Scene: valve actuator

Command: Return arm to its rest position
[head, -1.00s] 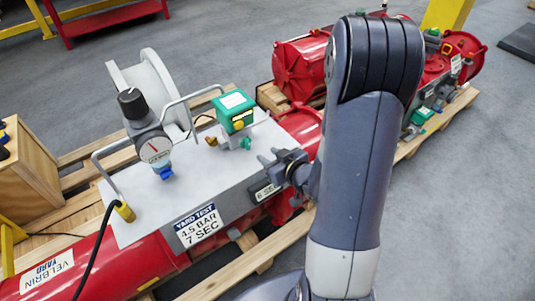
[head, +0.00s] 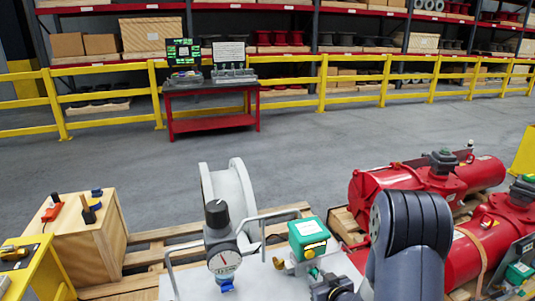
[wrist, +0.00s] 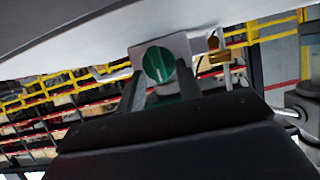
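My arm's rounded dark grey elbow stands at the lower right of the head view. My gripper (head: 332,290) is only partly in that view, at the bottom edge, just in front of the green valve box (head: 308,235) on the grey panel. In the wrist view my gripper (wrist: 161,85) has its two fingers apart. A round green knob (wrist: 158,63) on a pale plate shows between and beyond them. I see nothing held. I cannot tell whether the fingers touch the plate.
A pressure gauge (head: 224,262) and a pale wheel-shaped bracket (head: 229,200) stand left of the green box. Red actuators (head: 428,183) lie on pallets to the right. A wooden box (head: 97,240) is at left. Open floor lies behind, before yellow rails.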

